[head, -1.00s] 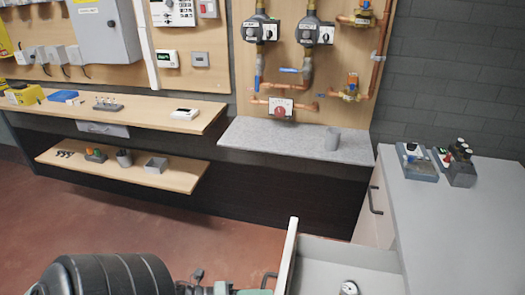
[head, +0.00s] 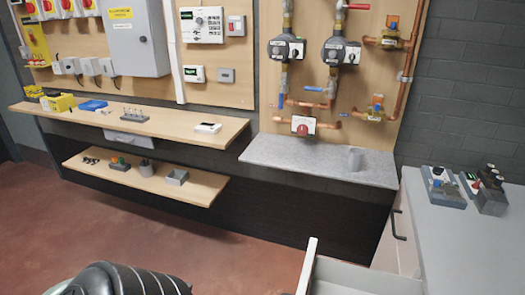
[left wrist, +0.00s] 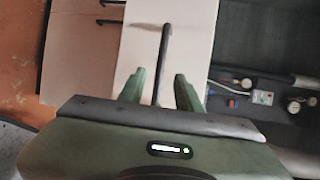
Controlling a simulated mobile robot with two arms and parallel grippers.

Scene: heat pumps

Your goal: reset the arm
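My left gripper (left wrist: 162,90) shows in the left wrist view with its two green fingers apart. A dark bar handle (left wrist: 164,48) on a pale front panel (left wrist: 185,25) appears between and beyond the fingers. I cannot tell how far the handle is from them. In the head view, a black ribbed part of my arm (head: 125,281) shows at the bottom left, and the left gripper is out of frame. My right gripper is in neither view.
An open drawer (head: 360,275) juts out at the bottom right, below a grey counter (head: 470,250) holding small devices. A wooden shelf (head: 225,131) and a grey stone ledge (head: 290,157) run along the wall. Red floor (head: 230,262) is clear at centre.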

